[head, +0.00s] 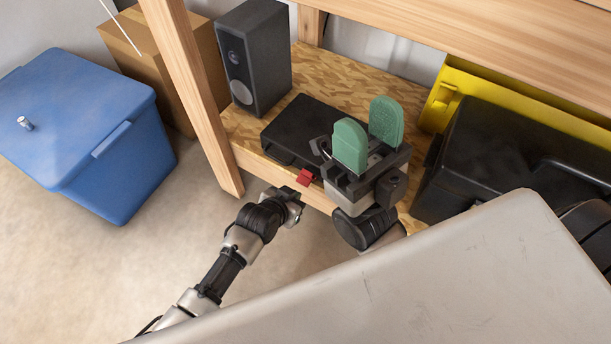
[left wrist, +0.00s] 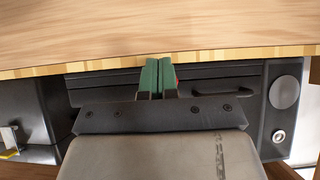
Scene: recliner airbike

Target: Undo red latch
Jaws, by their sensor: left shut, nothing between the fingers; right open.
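A black case (head: 300,128) lies on the wooden shelf, and its red latch (head: 305,177) stands out at its front edge. In the left wrist view the case front (left wrist: 225,72) shows with a handle, and only a sliver of the red latch (left wrist: 178,76) shows beside the fingers. My left gripper (left wrist: 157,80) is shut and empty, its green fingertips in front of the case and overlapping the latch. Its fingers are hidden in the head view; contact cannot be told. My right gripper (head: 369,133) is open and empty, its green fingers upright right of the case.
A black speaker (head: 254,58) stands left of the case. A wooden post (head: 190,90) and a blue bin (head: 85,130) are further left. A black and yellow tote (head: 490,150) stands at the right. An upper board (head: 480,35) overhangs the shelf.

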